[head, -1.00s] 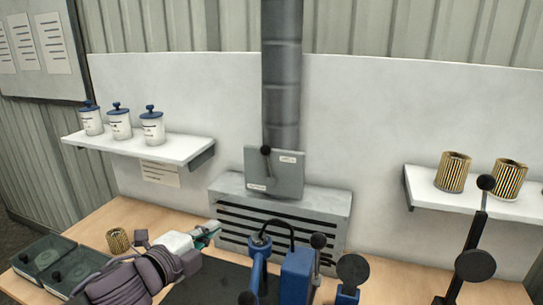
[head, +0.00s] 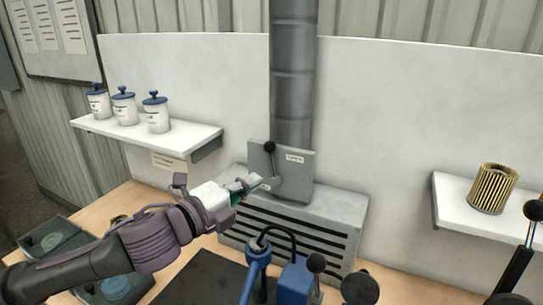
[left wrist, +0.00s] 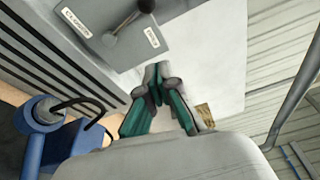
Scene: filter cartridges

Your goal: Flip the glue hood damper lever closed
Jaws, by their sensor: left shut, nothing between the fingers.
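The damper lever (head: 273,163) is a thin rod with a black ball knob, on a grey plate (head: 302,178) at the foot of the duct. It stands nearly upright, knob up, leaning slightly left. The plate carries two small white labels; one is partly hidden in the head view. My left gripper (head: 258,181) is shut and empty, its tips just left of the lever's lower end in the picture. In the left wrist view the teal fingers (left wrist: 159,76) meet at the tips, apart from the lever (left wrist: 130,22). My right gripper is not in view.
The slotted grey hood (head: 300,228) is below the plate. A left shelf (head: 150,134) holds several white jars; a right shelf (head: 452,208) holds a ribbed filter (head: 493,188). A blue device (head: 256,270) stands in front of the hood. Dark trays (head: 62,228) lie at left.

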